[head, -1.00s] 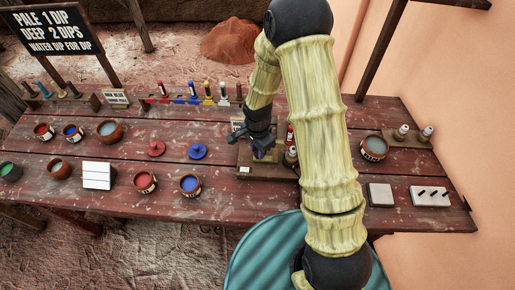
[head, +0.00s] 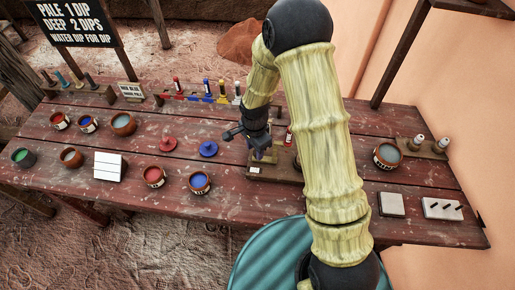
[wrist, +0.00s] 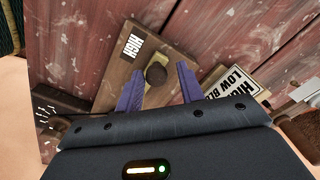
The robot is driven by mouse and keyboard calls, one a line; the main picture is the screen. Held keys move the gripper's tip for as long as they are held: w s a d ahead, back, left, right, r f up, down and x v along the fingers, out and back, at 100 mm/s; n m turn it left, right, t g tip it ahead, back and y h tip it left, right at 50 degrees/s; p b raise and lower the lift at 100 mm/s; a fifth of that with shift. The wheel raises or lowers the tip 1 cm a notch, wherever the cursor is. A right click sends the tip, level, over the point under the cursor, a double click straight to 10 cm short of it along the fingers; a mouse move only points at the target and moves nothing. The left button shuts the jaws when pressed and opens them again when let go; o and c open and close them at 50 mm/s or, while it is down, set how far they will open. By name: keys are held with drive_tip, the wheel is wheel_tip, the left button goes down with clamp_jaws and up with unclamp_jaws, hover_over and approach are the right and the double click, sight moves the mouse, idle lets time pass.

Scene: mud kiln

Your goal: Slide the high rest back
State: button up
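The high rest (wrist: 173,55) shows in the wrist view as a brown wooden board with a white HIGH label and a dark round knob (wrist: 156,73). My gripper (wrist: 158,85) is open, its two purple fingers spread on either side of the knob. I see gaps between the knob and both fingers; their height relative to it is hard to tell. In the head view my gripper (head: 250,143) is low over the wooden stand (head: 270,170) with a white label near the table's middle. My arm hides part of that stand.
A card reading HIGH and LOW (wrist: 237,82) is close to the right finger in the wrist view. A bowl (head: 387,156) is at right.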

drive_tip(key=shift+o, duration=0.5)
drive_tip(key=shift+d, duration=0.1)
wheel_tip(320, 180, up, 17)
drive_tip(key=b, duration=0.1)
drive_tip(key=shift+r, duration=0.15)
idle(0.5)
drive_tip(key=s+d+n+t, duration=0.2)
drive_tip(key=s+d+n, duration=0.9)
drive_tip(key=s+d, duration=0.1)
drive_tip(key=shift+d+f+t, duration=0.25)
drive_tip(key=shift+d+t, duration=0.05)
drive_tip(key=shift+d, duration=0.15)
